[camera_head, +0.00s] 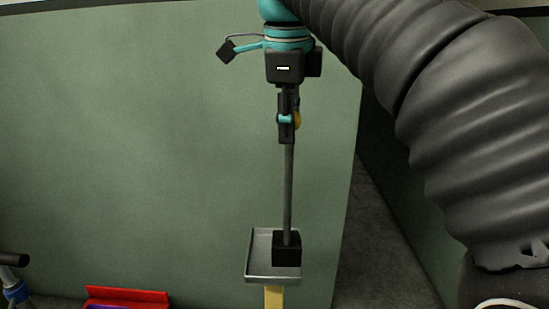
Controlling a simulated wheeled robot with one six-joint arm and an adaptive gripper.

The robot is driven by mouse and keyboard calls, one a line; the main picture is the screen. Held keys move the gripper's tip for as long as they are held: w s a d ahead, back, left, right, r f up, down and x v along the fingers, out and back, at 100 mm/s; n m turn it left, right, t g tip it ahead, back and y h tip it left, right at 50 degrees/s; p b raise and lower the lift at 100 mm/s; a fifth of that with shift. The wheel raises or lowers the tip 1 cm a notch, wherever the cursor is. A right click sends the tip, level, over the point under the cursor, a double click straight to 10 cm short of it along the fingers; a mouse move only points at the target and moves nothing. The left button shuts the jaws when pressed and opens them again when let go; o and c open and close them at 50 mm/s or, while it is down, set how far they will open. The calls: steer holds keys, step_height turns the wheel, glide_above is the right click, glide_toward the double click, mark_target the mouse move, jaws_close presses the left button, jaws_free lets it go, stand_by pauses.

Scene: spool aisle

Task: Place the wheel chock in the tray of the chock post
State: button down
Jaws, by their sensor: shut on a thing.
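The wheel chock is a black block (287,252) at the lower end of a long, thin grey handle (288,190), which hangs nearly upright. My gripper (287,128) is shut on the top of this handle. The grey, shallow tray (257,252) sits on a yellow post (274,297) below my gripper. In the picture the block overlaps the right part of the tray, inside its front rim. I cannot tell whether it touches the tray floor or hangs just above it. The block hides the tray's right side.
A green panel (150,130) stands behind the tray. A red and purple container (127,293) is at the bottom left. A black-topped thing with a blue part (14,285) is at the left edge. Grey floor (380,260) shows right of the panel.

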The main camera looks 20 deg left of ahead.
steer(key=w+a+f+b, duration=0.1)
steer(key=w+a+f, duration=0.2)
steer(key=f, duration=0.4)
steer(key=shift+w+a, duration=0.3)
steer(key=shift+w, duration=0.1)
steer(key=shift+f, duration=0.1)
steer(key=c, duration=0.8)
jaws_free()
steer(key=shift+o, duration=0.2)
step_height(320, 180, up, 7)
steer(key=s+p, duration=0.1)
steer(key=shift+s+r, duration=0.2)
steer(key=shift+d, duration=0.1)
